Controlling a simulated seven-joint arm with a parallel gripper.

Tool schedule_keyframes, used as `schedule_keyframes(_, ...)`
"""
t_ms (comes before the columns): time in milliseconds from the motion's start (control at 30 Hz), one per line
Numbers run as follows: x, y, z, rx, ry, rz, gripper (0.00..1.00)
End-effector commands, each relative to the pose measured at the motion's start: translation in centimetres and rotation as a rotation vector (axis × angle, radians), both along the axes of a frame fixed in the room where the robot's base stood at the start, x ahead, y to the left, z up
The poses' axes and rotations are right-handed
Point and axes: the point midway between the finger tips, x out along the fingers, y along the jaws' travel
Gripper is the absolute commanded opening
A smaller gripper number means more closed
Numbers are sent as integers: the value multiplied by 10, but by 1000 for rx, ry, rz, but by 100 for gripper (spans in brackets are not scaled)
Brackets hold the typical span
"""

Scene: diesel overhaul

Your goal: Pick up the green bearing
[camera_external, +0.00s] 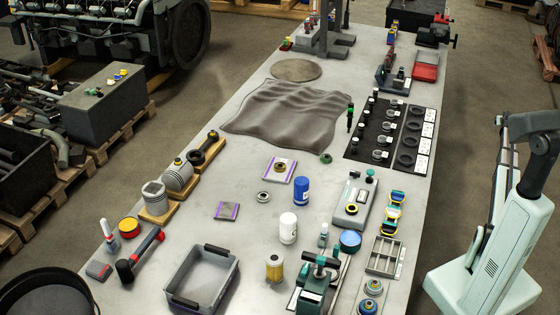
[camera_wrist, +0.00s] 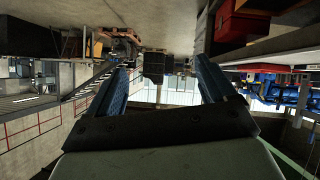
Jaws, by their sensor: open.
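The green bearing (camera_external: 326,158) is a small dark green ring lying on the grey workbench, just off the lower right edge of the crumpled grey cloth, in the external view. My gripper (camera_wrist: 163,68) shows only in the wrist view, with its two blue fingers wide apart and nothing between them. The external view shows my arm at the right, beside the bench, with its gripper out of frame. The wrist view looks out over the workshop and does not show the green bearing.
The grey cloth (camera_external: 288,112) lies left of the bearing, and a black mat (camera_external: 394,131) with rings lies to its right. A blue canister (camera_external: 301,191), a white canister (camera_external: 288,228) and a silver ring (camera_external: 263,196) stand nearer the front. A grey tray (camera_external: 203,279) sits at the front left.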

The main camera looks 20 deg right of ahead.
Motion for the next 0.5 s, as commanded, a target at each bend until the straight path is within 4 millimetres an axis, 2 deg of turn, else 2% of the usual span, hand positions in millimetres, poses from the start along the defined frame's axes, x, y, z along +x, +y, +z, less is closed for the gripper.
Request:
schedule_keyframes(100, 6, -6, 23, -29, 3, 12, 84)
schedule_keyframes(200, 20, -1, 40, -49, 22, 45, 84)
schedule_keyframes(367, 52, 24, 50, -62, 79, 121, 84)
schedule_keyframes(500, 83, 54, 53, -66, 135, 198, 84)
